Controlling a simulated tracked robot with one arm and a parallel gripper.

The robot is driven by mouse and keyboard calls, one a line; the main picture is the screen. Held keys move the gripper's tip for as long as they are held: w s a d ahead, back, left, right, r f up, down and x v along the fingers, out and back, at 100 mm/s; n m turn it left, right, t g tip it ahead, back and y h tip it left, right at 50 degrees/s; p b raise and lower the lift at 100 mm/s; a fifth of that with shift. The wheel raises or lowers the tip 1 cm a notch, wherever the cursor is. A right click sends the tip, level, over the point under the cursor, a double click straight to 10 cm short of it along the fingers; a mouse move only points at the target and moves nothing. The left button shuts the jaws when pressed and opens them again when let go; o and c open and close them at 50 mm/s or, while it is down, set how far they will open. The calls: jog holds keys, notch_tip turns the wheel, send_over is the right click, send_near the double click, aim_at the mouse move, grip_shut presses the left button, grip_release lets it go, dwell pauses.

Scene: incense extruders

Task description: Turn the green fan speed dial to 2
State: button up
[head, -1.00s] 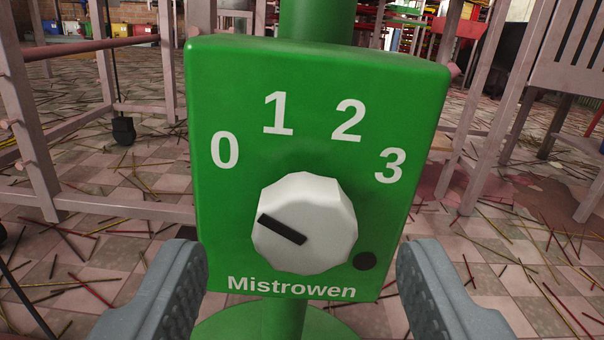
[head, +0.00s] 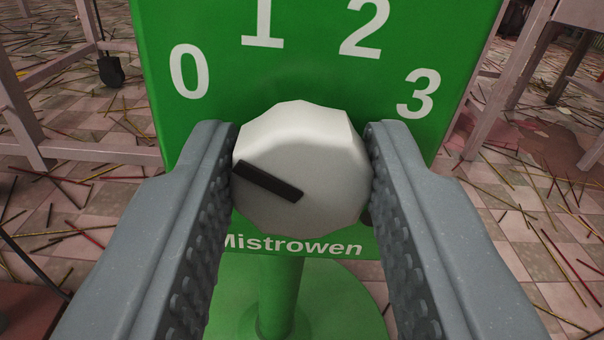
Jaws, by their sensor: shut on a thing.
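The white faceted fan speed dial (head: 300,160) sits on the front of a green box (head: 290,75) marked 0, 1, 2, 3 and "Mistrowen". The dial's black pointer mark (head: 268,181) points to the upper left, towards the 0. The 2 (head: 364,30) is at the upper right of the dial. My gripper (head: 302,160) is shut on the dial, with one ridged grey finger against its left side and one against its right. The right finger mostly hides the dark round spot on the box.
The box stands on a green post (head: 281,290) with a round green base (head: 340,300). Pinkish rack legs stand on both sides. Thin coloured sticks litter the tiled floor (head: 90,205).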

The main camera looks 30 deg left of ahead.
jog(key=m+p, duration=0.3)
jog(key=shift+r, duration=0.1)
jog(key=m+p, duration=0.1)
jog(key=m, duration=0.2)
jog(key=shift+d+m, duration=0.1)
jog(key=shift+m, duration=0.2)
jog(key=m, duration=0.4)
jog(key=shift+w+d+f, duration=0.1)
jog(key=shift+f, duration=0.15)
jog(key=shift+d+m+b, duration=0.1)
jog(key=shift+m+b, duration=0.55)
jog(key=shift+m, duration=1.95)
jog(key=o, duration=1)
jog(key=shift+f, duration=0.1)
